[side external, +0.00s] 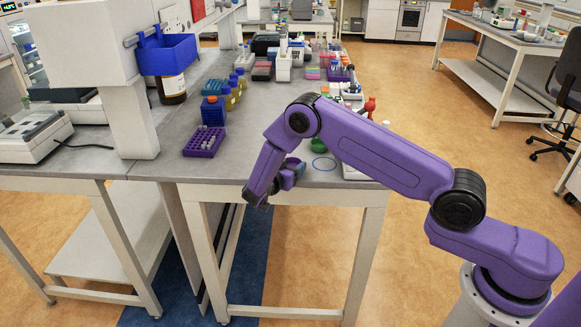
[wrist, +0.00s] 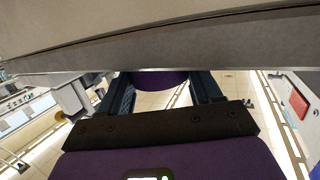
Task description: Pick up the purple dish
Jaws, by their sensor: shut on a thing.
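My gripper (wrist: 161,88) shows in the wrist view with its two dark fingers on either side of a purple piece, which I take for the purple dish (wrist: 160,77). The fingers are shut on it. Only a curved purple part shows; a grey slab edge across the picture hides the rest. In the side external view my gripper (side external: 290,174) is at the front edge of the grey bench, low beside my forearm.
The grey bench (side external: 252,150) has its front edge close to my gripper. A purple tube rack (side external: 204,142) stands to the left. Racks and bottles crowd the back.

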